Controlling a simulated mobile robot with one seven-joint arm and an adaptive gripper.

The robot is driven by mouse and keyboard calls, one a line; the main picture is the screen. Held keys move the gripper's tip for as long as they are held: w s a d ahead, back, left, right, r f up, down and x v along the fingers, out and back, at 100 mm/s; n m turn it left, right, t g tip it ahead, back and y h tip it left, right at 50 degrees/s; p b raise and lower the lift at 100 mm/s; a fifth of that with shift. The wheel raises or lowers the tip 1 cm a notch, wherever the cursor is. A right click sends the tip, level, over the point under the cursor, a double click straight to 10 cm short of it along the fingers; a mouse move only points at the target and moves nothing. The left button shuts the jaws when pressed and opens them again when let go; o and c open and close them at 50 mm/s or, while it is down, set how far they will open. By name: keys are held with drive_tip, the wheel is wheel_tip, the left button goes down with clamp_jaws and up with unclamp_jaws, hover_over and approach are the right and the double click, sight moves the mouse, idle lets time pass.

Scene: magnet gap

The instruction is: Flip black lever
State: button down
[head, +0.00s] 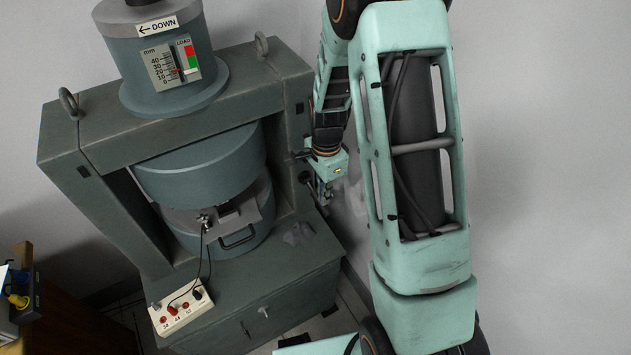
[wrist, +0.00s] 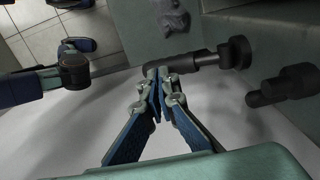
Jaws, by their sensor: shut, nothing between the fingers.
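In the wrist view, the black lever (wrist: 195,61) is a dark bar that runs left from a round pivot on the grey-green machine frame. In the head view, a dark part of it (head: 305,177) shows on the frame's right side, small and partly hidden by my gripper. My gripper (wrist: 161,78) has its two blue-padded fingers together at the tips, with nothing between them. The tips are at the lever's free left end; I cannot tell whether they touch it. In the head view, my gripper (head: 325,194) is beside the frame's right post.
The large press-like machine (head: 190,130) fills the left. A white box with sockets (head: 182,312) and a crumpled grey cloth (head: 299,233) lie on its base. A dark cylindrical fitting (wrist: 283,86) juts out near the lever. The wall (head: 555,150) stands close behind my arm.

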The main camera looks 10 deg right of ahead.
wheel_tip(320, 180, up, 8)
drive_tip(key=s+p, duration=0.2)
drive_tip(key=p, duration=0.3)
drive_tip(key=shift+d, duration=0.3)
drive_tip(key=shift+w, duration=0.1)
idle(0.3)
